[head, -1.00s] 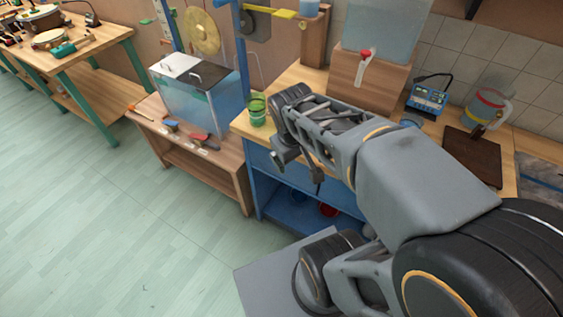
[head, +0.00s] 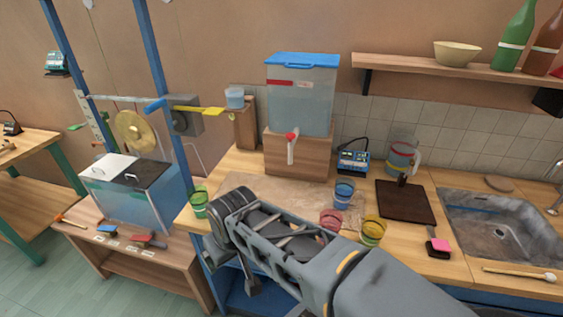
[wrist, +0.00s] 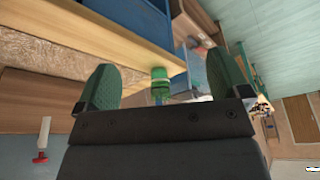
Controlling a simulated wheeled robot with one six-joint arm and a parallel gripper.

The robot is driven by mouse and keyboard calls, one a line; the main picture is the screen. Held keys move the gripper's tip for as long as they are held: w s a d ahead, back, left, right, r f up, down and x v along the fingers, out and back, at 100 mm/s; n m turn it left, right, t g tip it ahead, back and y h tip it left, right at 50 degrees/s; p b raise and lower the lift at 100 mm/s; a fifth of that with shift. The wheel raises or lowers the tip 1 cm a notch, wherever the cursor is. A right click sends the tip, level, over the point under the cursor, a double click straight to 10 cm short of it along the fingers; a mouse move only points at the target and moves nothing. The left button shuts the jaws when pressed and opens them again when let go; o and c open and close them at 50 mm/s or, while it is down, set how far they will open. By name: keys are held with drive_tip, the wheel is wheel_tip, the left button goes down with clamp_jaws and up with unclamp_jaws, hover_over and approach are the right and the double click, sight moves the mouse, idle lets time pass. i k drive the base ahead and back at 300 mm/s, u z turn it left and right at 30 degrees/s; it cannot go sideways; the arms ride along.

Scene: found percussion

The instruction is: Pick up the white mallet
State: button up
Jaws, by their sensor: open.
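The white mallet (head: 520,274) lies on the counter at the far right of the head view. It has a pale wooden stick and a white head at its right end, and lies in front of the sink. In the head view my arm's end is over the left part of the counter, far to the left of the mallet. The mallet does not show clearly in the wrist view.
A green cup (head: 199,202), red cup (head: 332,219), yellow cup (head: 373,230) and blue cup (head: 344,192) stand on the counter.

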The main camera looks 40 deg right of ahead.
sight(551, 277)
drive_tip(key=z, duration=4.9)
drive_tip(key=i, duration=2)
drive_tip(key=u, duration=3.05)
